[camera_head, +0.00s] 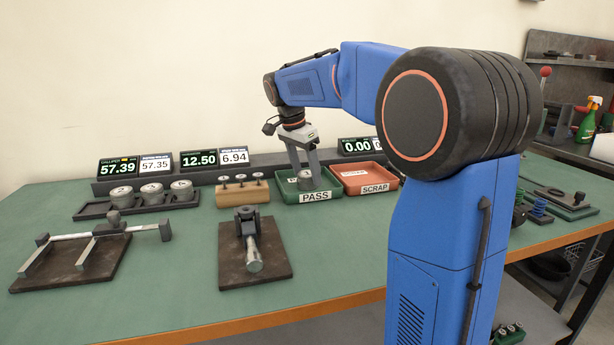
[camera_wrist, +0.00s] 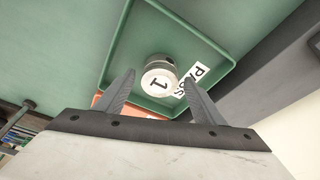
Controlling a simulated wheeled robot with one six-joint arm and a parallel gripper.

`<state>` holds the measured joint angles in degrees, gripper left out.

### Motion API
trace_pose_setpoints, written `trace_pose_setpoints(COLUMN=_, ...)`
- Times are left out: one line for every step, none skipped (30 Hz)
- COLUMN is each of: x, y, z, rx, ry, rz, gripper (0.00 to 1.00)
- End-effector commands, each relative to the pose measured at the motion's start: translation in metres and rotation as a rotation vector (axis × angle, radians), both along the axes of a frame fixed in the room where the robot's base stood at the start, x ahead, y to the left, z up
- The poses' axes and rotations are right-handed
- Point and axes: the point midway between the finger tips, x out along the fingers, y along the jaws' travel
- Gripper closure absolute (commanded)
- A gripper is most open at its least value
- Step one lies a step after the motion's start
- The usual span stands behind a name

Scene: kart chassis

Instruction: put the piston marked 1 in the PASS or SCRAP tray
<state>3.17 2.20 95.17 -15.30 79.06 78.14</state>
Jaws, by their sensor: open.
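The piston marked 1 (camera_wrist: 158,84) is a short silvery cylinder with a white numbered top. It stands upright inside the green PASS tray (camera_wrist: 121,40) in the wrist view. In the head view the piston (camera_head: 305,184) is partly hidden by my fingers in the PASS tray (camera_head: 283,199). My gripper (camera_head: 305,178) points down over that tray. Its jaws are open, with a fingertip on each side of the piston and gaps between in the wrist view (camera_wrist: 160,76). The red SCRAP tray (camera_head: 392,181) is empty as far as I see, just right of the PASS tray.
A dark rack (camera_head: 96,210) with several pistons is at left. A wooden block (camera_head: 242,195) with small pins stands left of the trays. Two gauge fixtures (camera_head: 70,274) (camera_head: 232,270) lie in front. Displays (camera_head: 120,166) line the back. Green bench is clear before the trays.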

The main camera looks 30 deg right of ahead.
Motion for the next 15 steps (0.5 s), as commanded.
trace_pose_setpoints(x=0.0, y=0.003, z=0.008, rx=0.0, ry=-0.002, rz=0.001, gripper=0.37)
trace_pose_setpoints(x=0.0, y=0.004, z=0.014, rx=0.001, ry=-0.003, rz=0.001, gripper=0.37)
trace_pose_setpoints(x=0.0, y=0.006, z=0.021, rx=0.0, ry=-0.003, rz=0.001, gripper=0.37)
trace_pose_setpoints(x=-0.001, y=0.007, z=0.027, rx=0.0, ry=-0.002, rz=0.001, gripper=0.37)
trace_pose_setpoints(x=-0.001, y=0.009, z=0.033, rx=0.0, ry=-0.003, rz=0.001, gripper=0.37)
trace_pose_setpoints(x=-0.002, y=0.011, z=0.04, rx=0.0, ry=-0.002, rz=0.001, gripper=0.37)
trace_pose_setpoints(x=-0.002, y=0.013, z=0.046, rx=0.0, ry=-0.003, rz=0.001, gripper=0.37)
trace_pose_setpoints(x=-0.002, y=0.014, z=0.052, rx=0.0, ry=-0.003, rz=0.001, gripper=0.37)
trace_pose_setpoints(x=-0.003, y=0.016, z=0.059, rx=0.0, ry=-0.002, rz=0.001, gripper=0.37)
trace_pose_setpoints(x=-0.003, y=0.018, z=0.064, rx=0.0, ry=-0.003, rz=0.001, gripper=0.37)
trace_pose_setpoints(x=-0.003, y=0.019, z=0.069, rx=0.0, ry=-0.002, rz=0.001, gripper=0.37)
trace_pose_setpoints(x=-0.004, y=0.021, z=0.075, rx=0.0, ry=-0.002, rz=0.001, gripper=0.37)
trace_pose_setpoints(x=-0.004, y=0.022, z=0.08, rx=0.0, ry=-0.002, rz=0.001, gripper=0.37)
trace_pose_setpoints(x=-0.004, y=0.023, z=0.083, rx=0.0, ry=-0.001, rz=0.0, gripper=0.37)
trace_pose_setpoints(x=-0.004, y=0.024, z=0.088, rx=0.0, ry=-0.002, rz=0.001, gripper=0.37)
